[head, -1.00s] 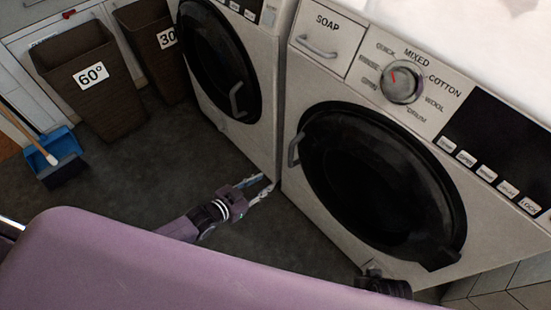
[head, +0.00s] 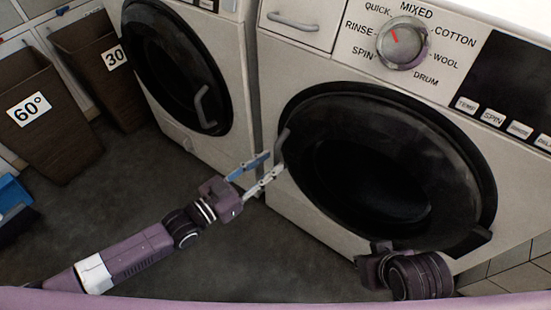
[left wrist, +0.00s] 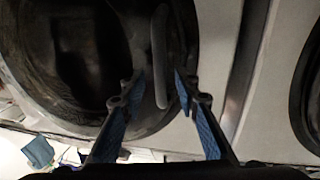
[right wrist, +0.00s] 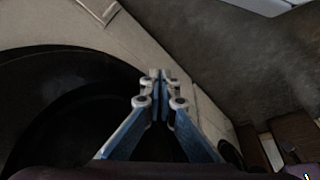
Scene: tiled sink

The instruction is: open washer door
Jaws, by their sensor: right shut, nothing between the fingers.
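The washer's round black door (head: 440,150) is closed on the right-hand machine, with its grey curved handle (head: 283,143) on its left edge. My left gripper (head: 270,163) is open just below and left of that handle. In the left wrist view, the handle (left wrist: 159,50) lies ahead of the gap between the spread fingers (left wrist: 159,88); I cannot tell if they touch it. My right arm's dark wrist shows low in front of the door in the head view, its fingers hidden. In the right wrist view, my right gripper (right wrist: 160,78) is shut and empty in front of the door.
A second washer (head: 195,75) with its own closed door stands close on the left. Brown baskets marked 60° (head: 45,115) and 30 (head: 100,65) stand farther left. A blue dustpan (head: 12,195) lies at the left edge. The dark floor (head: 120,200) between is clear.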

